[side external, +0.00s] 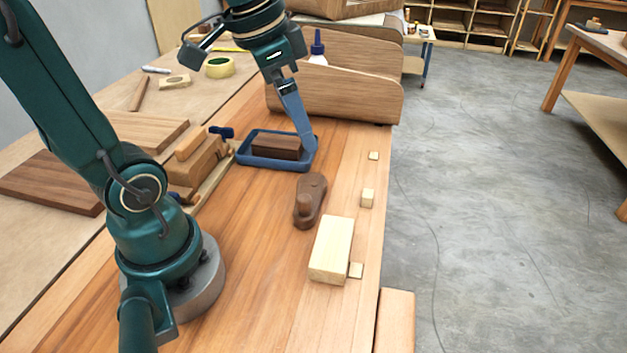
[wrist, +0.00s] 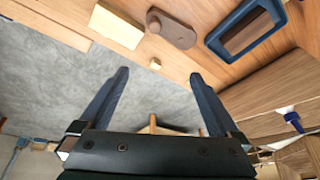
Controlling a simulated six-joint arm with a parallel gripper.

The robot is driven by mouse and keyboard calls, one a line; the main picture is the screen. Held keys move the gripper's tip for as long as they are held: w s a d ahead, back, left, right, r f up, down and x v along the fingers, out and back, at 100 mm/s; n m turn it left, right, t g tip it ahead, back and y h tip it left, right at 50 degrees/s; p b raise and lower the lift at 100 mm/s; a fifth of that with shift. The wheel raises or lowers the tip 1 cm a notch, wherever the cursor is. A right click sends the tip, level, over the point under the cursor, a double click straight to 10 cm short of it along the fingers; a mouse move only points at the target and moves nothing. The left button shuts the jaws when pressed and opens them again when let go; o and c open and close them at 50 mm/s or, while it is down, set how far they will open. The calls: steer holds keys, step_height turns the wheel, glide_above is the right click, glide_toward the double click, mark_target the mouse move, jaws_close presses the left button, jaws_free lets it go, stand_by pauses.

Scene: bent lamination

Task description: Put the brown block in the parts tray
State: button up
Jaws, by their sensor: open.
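The brown block (side external: 276,147) lies inside the blue parts tray (side external: 268,165), flat on its floor. In the wrist view the block (wrist: 246,32) also shows within the rim of the tray (wrist: 216,46) at the upper right. My gripper (side external: 309,140) is in front of the tray's right end in the side view, and I cannot tell its exact height there. In the wrist view my gripper (wrist: 159,78) has its two blue fingers spread wide with nothing between them. The block is apart from the fingers.
A dark brown knobbed tool (side external: 310,200) and a pale wooden block (side external: 331,250) lie nearer on the bench, with several small pale cubes along the right edge. A curved wooden form (side external: 345,98) and a glue bottle (side external: 318,48) stand behind the tray. A wooden clamp-like piece (side external: 195,165) is left.

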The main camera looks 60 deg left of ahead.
steer(key=s+d+f+n+t, duration=0.1)
steer(key=s+d+f+n, duration=0.1)
steer(key=s+d, duration=0.3)
steer(key=shift+s+f+n+t, duration=0.3)
steer(key=shift+s+f+t, duration=0.1)
steer(key=shift+s, duration=0.3)
